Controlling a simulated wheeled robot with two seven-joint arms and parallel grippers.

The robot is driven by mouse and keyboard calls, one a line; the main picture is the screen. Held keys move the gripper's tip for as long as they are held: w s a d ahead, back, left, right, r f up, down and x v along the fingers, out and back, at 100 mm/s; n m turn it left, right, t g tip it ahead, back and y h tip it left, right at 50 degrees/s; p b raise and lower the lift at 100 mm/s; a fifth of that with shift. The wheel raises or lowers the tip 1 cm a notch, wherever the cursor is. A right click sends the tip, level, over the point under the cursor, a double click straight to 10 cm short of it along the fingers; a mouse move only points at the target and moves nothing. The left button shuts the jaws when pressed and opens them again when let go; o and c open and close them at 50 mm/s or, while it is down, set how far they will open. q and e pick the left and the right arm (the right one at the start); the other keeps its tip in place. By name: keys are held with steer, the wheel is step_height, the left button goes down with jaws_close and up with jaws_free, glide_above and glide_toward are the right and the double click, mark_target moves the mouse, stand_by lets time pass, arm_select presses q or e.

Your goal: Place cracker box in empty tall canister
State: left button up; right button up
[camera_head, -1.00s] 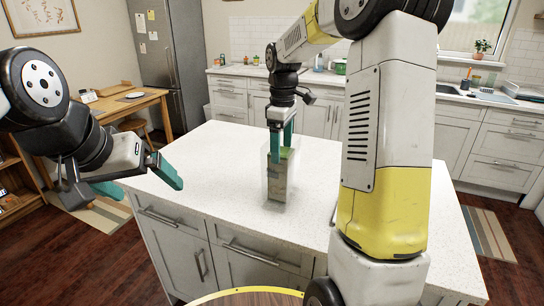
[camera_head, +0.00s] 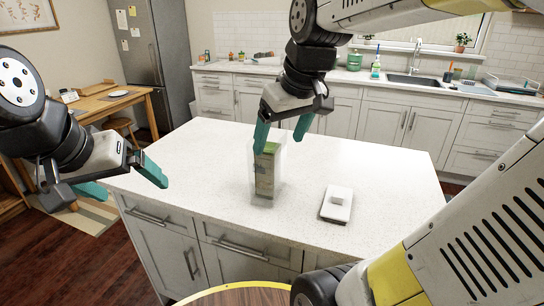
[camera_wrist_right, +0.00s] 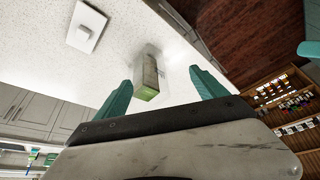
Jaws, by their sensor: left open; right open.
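The cracker box (camera_head: 265,172), with a green top, stands upright inside a clear tall canister (camera_head: 280,172) on the white island counter. In the right wrist view the box (camera_wrist_right: 148,84) shows between and beyond the fingers. My right gripper (camera_head: 283,134) is open and empty, above the canister, its fingers apart and clear of the box. It also shows in the right wrist view (camera_wrist_right: 160,90). My left gripper (camera_head: 128,182) is open and empty at the left, beyond the island's left edge. A white lid with a square knob (camera_head: 338,202) lies on the counter right of the canister.
The island counter (camera_head: 210,150) is otherwise clear around the canister. Sink counters (camera_head: 400,80) line the back wall. A wooden desk (camera_head: 105,100) and a fridge (camera_head: 150,60) stand at the back left.

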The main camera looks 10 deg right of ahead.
steer(key=s+f+m+t, duration=0.1)
steer(key=s+f+m, duration=0.1)
steer(key=s, duration=0.4)
steer(key=shift+s+a+f+m+t+y, duration=0.15)
steer(key=shift+a+f+m+t+y, duration=0.2)
steer(key=shift+m, duration=0.25)
stand_by(0.4)
